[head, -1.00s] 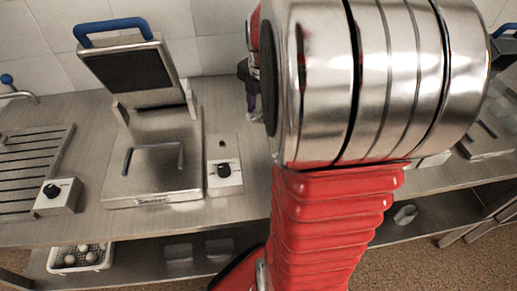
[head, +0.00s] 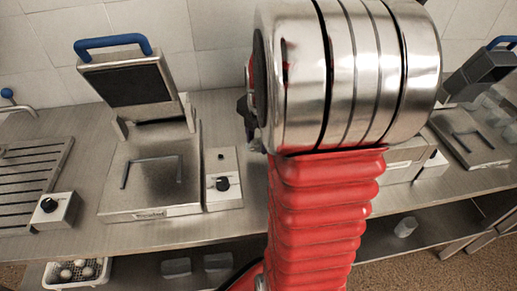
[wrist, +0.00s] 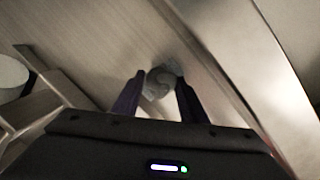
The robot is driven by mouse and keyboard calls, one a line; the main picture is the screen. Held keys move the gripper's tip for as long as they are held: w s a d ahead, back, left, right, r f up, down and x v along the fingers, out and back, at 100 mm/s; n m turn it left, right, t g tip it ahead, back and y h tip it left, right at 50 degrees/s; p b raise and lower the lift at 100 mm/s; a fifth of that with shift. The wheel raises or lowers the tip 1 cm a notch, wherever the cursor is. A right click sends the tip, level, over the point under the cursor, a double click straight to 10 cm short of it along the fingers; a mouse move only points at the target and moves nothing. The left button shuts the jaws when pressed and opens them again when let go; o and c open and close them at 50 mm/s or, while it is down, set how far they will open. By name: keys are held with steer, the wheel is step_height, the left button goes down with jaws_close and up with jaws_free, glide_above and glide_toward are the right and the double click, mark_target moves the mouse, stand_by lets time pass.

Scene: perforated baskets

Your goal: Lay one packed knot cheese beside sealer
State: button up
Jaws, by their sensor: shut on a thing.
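In the head view only a dark bit of my gripper (head: 246,115) shows at the left of my arm, and the cheese is hidden. One sealer (head: 150,180) stands on the counter at the left, its blue-handled lid raised and a bent bar on its flat bed. A second sealer (head: 478,140) with a blue handle stands at the far right, also with its lid up.
Control boxes with black knobs (head: 223,184) (head: 54,210) stand beside the left sealer. A slotted drain board (head: 30,165) lies at the far left. A white perforated basket (head: 62,284) with pale balls and small containers (head: 405,227) sit on the lower shelf. Tiled wall (head: 220,40) closes the back.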

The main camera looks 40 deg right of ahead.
mark_target(258, 149)
steer(key=shift+f, duration=0.1)
steer(key=shift+f, duration=1.75)
steer(key=o, duration=1)
steer(key=shift+f, duration=0.1)
steer(key=r, duration=0.4)
steer(key=s+r, duration=0.1)
steer(key=r, duration=0.3)
steer(key=s+a+r, duration=0.1)
steer(key=r, duration=0.3)
steer(key=shift+w+a, duration=0.1)
